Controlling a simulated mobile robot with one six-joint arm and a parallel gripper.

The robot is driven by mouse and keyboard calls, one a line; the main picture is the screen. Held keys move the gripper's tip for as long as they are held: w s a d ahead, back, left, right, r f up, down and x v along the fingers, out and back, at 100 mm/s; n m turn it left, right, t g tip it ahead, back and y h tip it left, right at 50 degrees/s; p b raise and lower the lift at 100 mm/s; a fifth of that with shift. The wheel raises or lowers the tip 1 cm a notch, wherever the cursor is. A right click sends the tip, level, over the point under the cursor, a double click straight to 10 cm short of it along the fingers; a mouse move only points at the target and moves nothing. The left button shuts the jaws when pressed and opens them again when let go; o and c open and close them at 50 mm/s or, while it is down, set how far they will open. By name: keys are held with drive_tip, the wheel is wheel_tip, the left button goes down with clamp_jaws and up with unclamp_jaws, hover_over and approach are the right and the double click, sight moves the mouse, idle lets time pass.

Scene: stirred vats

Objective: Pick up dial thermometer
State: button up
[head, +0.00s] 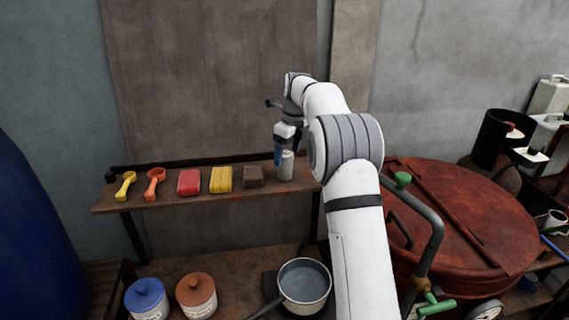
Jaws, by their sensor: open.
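My gripper (287,153) is open and points down over the right end of the wall shelf. Its blue-tipped fingers are at the top of a pale grey cylinder (286,172) standing on the shelf. I cannot tell whether they touch it or are only in front of it. A round white dial face (487,311) shows at the bottom right, below the red vat, cut off by the picture's edge. It may be the dial thermometer, but I cannot tell for sure. It is well away from my gripper.
The shelf (165,205) holds yellow and orange scoops, and red, yellow and brown blocks. Below are two lidded jars (147,299) and a saucepan (304,284). A red-lidded vat (465,215) with a bent, green-gripped handle (432,235) stands right of my arm. A blue drum (35,240) is at left.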

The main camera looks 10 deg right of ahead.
sight(285, 163)
drive_tip(key=f, duration=0.1)
drive_tip(key=f+p, duration=0.1)
drive_tip(key=f, duration=0.3)
drive_tip(key=shift+w+a+p, duration=0.25)
drive_tip(key=shift+a+p, duration=0.05)
drive_tip(key=shift+a, duration=0.05)
drive_tip(key=shift+r, duration=0.1)
drive_tip(key=shift+c, duration=0.6)
drive_tip(key=c, duration=1)
